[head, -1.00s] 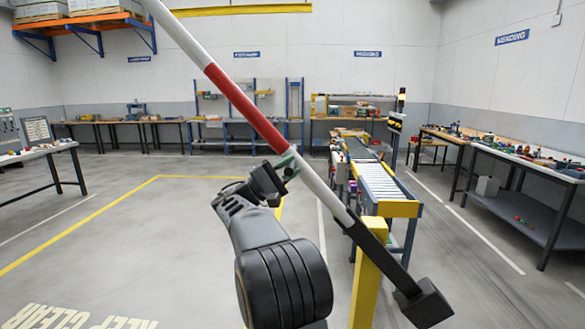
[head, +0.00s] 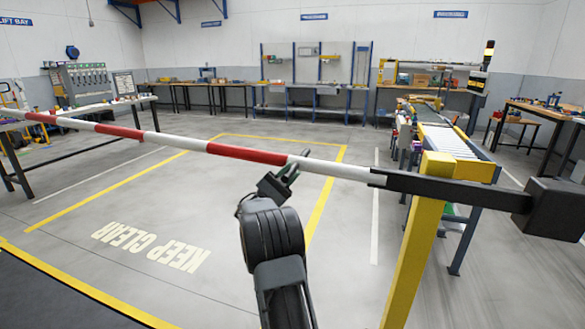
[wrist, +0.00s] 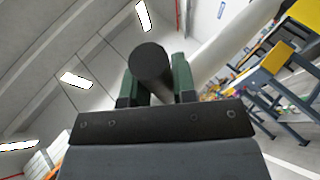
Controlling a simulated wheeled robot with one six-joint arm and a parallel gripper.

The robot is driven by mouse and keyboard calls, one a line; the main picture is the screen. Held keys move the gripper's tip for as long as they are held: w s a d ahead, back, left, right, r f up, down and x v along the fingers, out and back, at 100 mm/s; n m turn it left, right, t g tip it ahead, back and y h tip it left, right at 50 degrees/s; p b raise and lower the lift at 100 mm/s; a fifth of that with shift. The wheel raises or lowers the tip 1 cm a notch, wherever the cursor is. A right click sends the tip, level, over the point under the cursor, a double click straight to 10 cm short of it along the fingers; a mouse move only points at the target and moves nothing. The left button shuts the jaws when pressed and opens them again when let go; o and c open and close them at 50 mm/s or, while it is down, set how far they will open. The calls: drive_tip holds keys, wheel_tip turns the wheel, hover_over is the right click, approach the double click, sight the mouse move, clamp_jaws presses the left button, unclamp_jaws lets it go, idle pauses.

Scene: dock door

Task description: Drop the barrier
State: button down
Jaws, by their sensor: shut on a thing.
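The barrier is a red-and-white striped boom (head: 250,154) that now lies nearly level across the head view, running out past the left edge. Its dark right end carries a black counterweight block (head: 552,208). It is mounted at a yellow post (head: 418,240) on the right. My gripper (head: 290,172) is at the boom between its middle and the post. In the wrist view, my gripper's green fingers (wrist: 157,88) are closed around a dark round handle (wrist: 152,62), with the pale boom (wrist: 235,40) behind it. Where the handle joins the boom is hidden.
Yellow floor lines and "KEEP CLEAR" lettering (head: 150,247) mark open floor on the left, under the boom. A roller conveyor (head: 455,142) stands behind the post. Workbenches (head: 310,88) line the back wall, and a table (head: 75,108) stands at the left.

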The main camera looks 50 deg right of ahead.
drive_tip(key=shift+w+f+b, duration=0.1)
drive_tip(key=shift+f+b, duration=0.75)
drive_tip(key=shift+f, duration=0.5)
drive_tip(key=shift+f, duration=0.25)
drive_tip(key=c, duration=1.1)
unclamp_jaws()
drive_tip(key=shift+w+a+f+t, duration=0.1)
drive_tip(key=shift+w+t, duration=0.1)
drive_tip(key=shift+t, duration=0.2)
drive_tip(key=shift+o, duration=0.8)
drive_tip(key=shift+s, duration=0.15)
drive_tip(key=b+v, duration=1.3)
drive_tip(key=b, duration=0.4)
drive_tip(key=shift+f, duration=0.35)
